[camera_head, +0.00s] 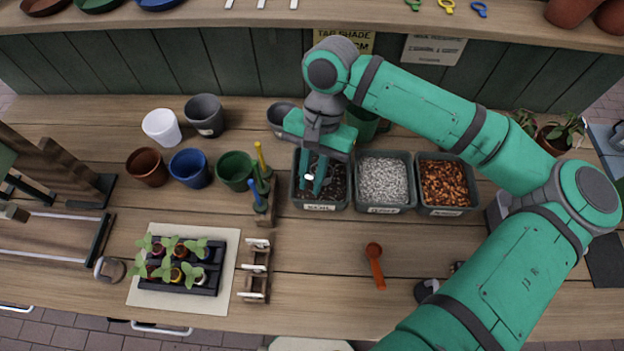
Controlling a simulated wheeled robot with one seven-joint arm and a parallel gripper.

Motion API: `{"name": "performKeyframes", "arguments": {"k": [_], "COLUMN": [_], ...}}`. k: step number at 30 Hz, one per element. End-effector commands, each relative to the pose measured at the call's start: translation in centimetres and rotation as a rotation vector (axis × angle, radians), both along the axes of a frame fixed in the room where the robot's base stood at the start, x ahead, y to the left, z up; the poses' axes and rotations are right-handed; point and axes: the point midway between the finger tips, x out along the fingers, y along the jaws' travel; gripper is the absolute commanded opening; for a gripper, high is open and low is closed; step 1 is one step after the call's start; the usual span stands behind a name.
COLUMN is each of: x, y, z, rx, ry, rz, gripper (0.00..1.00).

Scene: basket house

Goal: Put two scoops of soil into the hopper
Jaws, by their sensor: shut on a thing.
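The soil bin (320,206) is a dark tray with a white label, the leftmost of a row of bins on the bench. Dark soil (338,190) shows inside it. My gripper (313,184) points down over this bin, its teal fingers in front of the soil. It is shut on a small pale thing (309,177); the fingers hide most of it, and I cannot tell what it is. An orange-red scoop (375,262) lies on the bench in front of the bins, apart from my gripper. I cannot identify the hopper for sure.
A grit bin (384,210) and a bark bin (445,211) stand right of the soil. Dibbers in a wooden block (263,207) and a green pot (235,168) stand close on the left. A seedling tray (178,290) is front left. The bench front around the scoop is mostly clear.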

Motion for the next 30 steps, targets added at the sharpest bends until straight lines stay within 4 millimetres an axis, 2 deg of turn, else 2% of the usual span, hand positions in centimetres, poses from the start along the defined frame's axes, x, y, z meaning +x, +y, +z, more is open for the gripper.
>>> {"name": "performKeyframes", "arguments": {"k": [18, 30], "x": [-0.6, -0.8], "y": [0.2, 0.3], "z": [5.2, 7.0], "rx": [-0.030, -0.038], "ry": [-0.075, -0.100], "rz": [0.000, 0.000], "gripper": [0.00, 0.00]}}
